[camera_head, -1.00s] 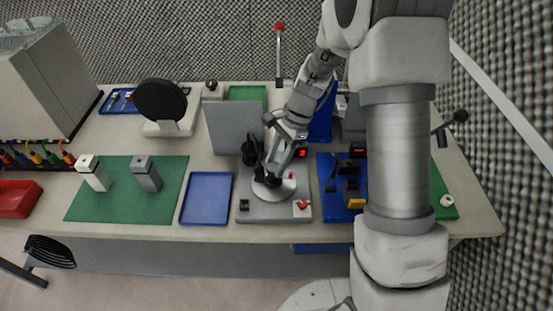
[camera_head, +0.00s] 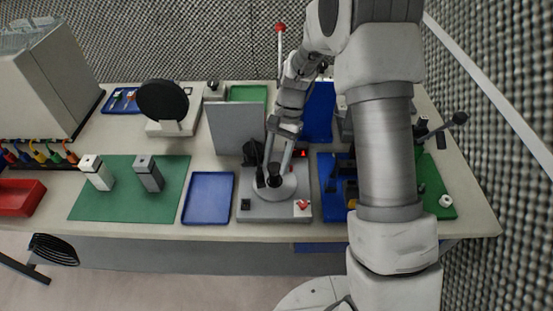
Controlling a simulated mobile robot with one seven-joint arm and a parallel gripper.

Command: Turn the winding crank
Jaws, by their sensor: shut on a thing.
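The winding crank (camera_head: 288,190) shows as a round light-grey disc on a grey base plate (camera_head: 262,215) near the table's front edge. My gripper (camera_head: 267,181) reaches down from above onto the disc. Its dark fingers are shut on the crank's dark handle, at the left half of the disc. The fingers and my wrist hide most of the handle, so its exact angle cannot be told.
A grey upright panel (camera_head: 235,128) stands just behind and left of the crank. A blue tray (camera_head: 208,198) lies to the left. A red button (camera_head: 303,204) sits at the base plate's front right. A blue board (camera_head: 330,210) with dark parts lies close on the right, partly behind my arm.

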